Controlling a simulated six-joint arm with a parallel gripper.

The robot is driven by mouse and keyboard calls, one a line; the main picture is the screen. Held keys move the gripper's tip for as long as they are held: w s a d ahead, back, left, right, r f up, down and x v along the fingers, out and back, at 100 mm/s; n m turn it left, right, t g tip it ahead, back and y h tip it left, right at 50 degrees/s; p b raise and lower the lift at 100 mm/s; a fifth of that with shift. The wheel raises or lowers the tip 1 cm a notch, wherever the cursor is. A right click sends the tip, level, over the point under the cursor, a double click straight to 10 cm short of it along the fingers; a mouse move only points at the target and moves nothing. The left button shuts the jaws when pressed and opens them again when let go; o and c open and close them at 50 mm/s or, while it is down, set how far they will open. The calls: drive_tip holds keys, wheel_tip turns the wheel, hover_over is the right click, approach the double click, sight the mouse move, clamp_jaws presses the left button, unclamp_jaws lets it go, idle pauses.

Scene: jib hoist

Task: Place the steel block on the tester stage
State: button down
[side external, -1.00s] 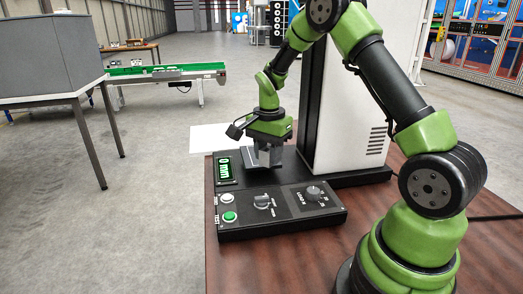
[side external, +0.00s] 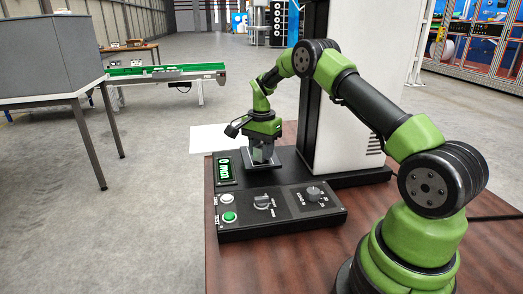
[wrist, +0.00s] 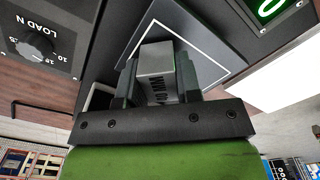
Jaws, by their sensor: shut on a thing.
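The steel block (wrist: 155,60) is a small grey block with dark "MM" lettering on one face. My gripper (wrist: 157,72) is shut on it, with a finger on either side. The tester stage (wrist: 205,48) is a dark square plate with a white outline, right behind the block in the wrist view. In the side view my gripper (side external: 262,150) points down over the stage (side external: 277,162). My fingers partly hide the block there. I cannot tell whether the block touches the stage.
The tall white tester housing (side external: 350,110) stands close on the right. A white sheet (side external: 205,138) lies at the left.

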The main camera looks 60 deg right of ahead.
drive_tip(key=shift+f, duration=0.2)
drive_tip(key=c, duration=0.8)
unclamp_jaws()
wheel_tip(320, 180, up, 8)
drive_tip(key=shift+f, duration=0.15)
